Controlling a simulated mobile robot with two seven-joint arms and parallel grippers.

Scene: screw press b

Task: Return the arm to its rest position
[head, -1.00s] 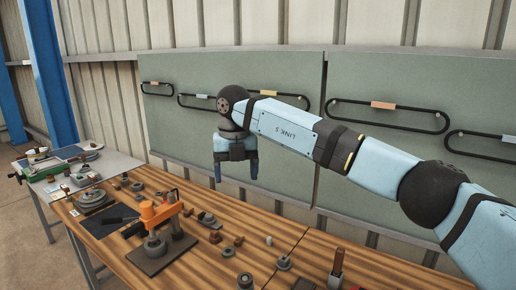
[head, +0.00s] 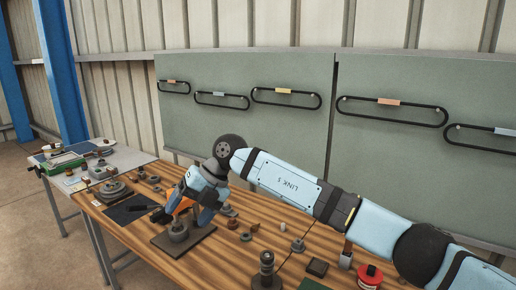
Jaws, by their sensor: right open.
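My right arm reaches in from the right. Its gripper (head: 190,212) is open, low over the bench and angled down to the left. It is in front of the orange screw press, covering much of its frame. A bit of orange (head: 184,205) shows between the gripper parts, and the press's grey base plate (head: 203,234) shows below. I cannot tell whether the fingers touch the press. I see nothing held in the gripper. My left gripper is not in view.
The wooden bench (head: 225,262) carries several small metal parts, a dark mat (head: 118,214), a dark stacked part (head: 266,268) and a red spool (head: 370,275). A green board (head: 255,125) with black loops stands behind. A side table (head: 125,156) is at the left.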

